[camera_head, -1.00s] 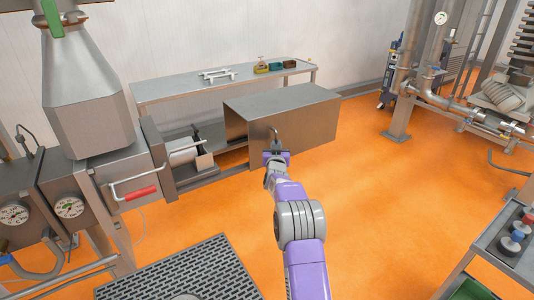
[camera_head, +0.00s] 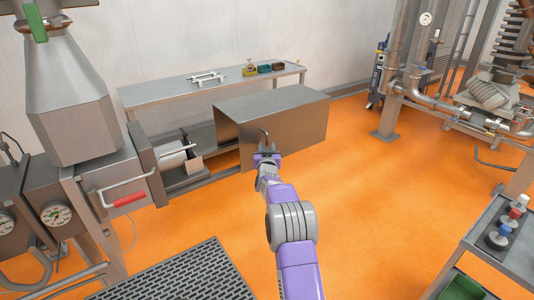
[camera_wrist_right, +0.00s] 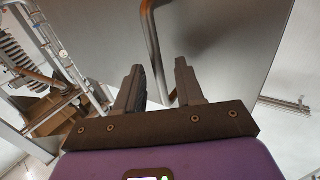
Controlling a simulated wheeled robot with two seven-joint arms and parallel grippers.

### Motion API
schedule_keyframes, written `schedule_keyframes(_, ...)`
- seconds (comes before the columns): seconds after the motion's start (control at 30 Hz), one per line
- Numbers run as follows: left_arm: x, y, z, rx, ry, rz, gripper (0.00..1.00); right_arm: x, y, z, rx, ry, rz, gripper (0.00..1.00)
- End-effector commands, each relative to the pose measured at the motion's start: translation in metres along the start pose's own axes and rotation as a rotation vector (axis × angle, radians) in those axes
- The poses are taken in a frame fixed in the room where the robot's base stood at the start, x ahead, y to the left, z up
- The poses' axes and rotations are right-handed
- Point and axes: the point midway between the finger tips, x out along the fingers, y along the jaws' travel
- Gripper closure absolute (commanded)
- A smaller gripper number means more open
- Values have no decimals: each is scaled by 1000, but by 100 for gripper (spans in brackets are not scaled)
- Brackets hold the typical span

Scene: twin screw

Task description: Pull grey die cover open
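The grey die cover (camera_head: 285,118) is a large box-shaped metal hood in the middle of the head view, beside the extruder's die end (camera_head: 172,157) and apart from it. A bent metal handle (camera_head: 264,135) stands on its near face. The handle also shows in the right wrist view (camera_wrist_right: 151,38). My right gripper (camera_head: 265,157) is at the lower part of this handle. In the wrist view its two fingers (camera_wrist_right: 160,82) are apart, with the bar passing between or just beyond them, closer to the right finger. My left gripper is not in view.
Low rails (camera_head: 205,182) run between the machine and the cover. A long metal table (camera_head: 160,91) stands behind it. A red-gripped lever (camera_head: 128,199) is on the machine at left. A cart (camera_head: 490,228) stands at right. The orange floor (camera_head: 385,215) is clear around my right arm.

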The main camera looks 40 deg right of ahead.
Motion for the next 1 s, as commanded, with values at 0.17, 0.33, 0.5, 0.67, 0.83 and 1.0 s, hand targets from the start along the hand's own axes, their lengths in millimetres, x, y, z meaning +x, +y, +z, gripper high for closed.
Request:
schedule_keyframes(0.17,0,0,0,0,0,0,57,-16,0,0,1,-2,0,63)
schedule_keyframes(0.33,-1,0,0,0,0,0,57,-38,0,0,1,-2,-1,63)
schedule_keyframes(0.5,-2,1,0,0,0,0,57,-58,0,0,0,-2,-1,63)
schedule_keyframes(0.67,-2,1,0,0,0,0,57,-69,0,0,0,-1,-1,63)
schedule_keyframes(0.83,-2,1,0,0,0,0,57,-72,0,0,-1,0,0,63)
schedule_keyframes(1.0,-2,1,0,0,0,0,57,-72,0,0,-1,-1,0,63)
